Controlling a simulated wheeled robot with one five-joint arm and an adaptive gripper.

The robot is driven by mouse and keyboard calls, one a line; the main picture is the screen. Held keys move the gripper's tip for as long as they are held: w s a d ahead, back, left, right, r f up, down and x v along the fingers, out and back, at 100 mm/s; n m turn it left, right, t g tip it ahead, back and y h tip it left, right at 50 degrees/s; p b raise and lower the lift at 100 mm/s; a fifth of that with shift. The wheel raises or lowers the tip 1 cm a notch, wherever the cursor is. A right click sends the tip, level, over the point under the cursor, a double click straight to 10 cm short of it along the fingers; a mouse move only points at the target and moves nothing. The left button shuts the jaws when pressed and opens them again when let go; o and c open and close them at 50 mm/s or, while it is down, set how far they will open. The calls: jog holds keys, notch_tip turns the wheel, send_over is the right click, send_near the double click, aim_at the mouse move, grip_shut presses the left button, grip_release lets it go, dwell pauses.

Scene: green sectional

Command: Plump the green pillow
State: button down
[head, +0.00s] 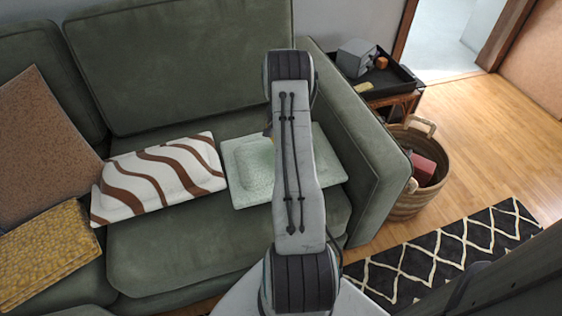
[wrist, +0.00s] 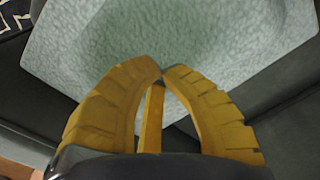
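The green pillow (head: 246,167) is pale green and lies flat on the sofa seat near the right armrest. My arm hides its middle in the head view. In the wrist view the pillow (wrist: 200,32) fills the upper part of the picture, in front of my gripper (wrist: 162,76). My gripper's two yellow fingers have their tips together, with nothing seen between them. The tips overlap the pillow in the picture; I cannot tell whether they touch it. In the head view my gripper is mostly hidden behind my arm.
A striped pillow (head: 160,178), a yellow pillow (head: 45,250) and a brown pillow (head: 40,140) are on the green sofa (head: 175,250). The armrest (head: 365,150), a side table (head: 395,98) with a tray, a basket (head: 410,195) and a patterned rug (head: 440,255) are to the right.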

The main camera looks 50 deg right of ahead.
jog(key=shift+f+b, duration=1.1)
jog(key=shift+f, duration=0.45)
jog(key=shift+s+a+f+b, duration=0.1)
jog(key=shift+a+f+b, duration=0.05)
jog(key=shift+f+b, duration=0.2)
dwell(1.3)
jog(key=shift+r, duration=0.2)
jog(key=shift+r+p, duration=0.95)
jog(key=shift+r, duration=0.8)
jog(key=shift+f+b, duration=1.2)
jog(key=shift+f, duration=0.45)
jog(key=shift+f, duration=0.25)
jog(key=shift+r, duration=0.2)
jog(key=shift+r+p, duration=0.75)
jog(key=shift+r, duration=0.85)
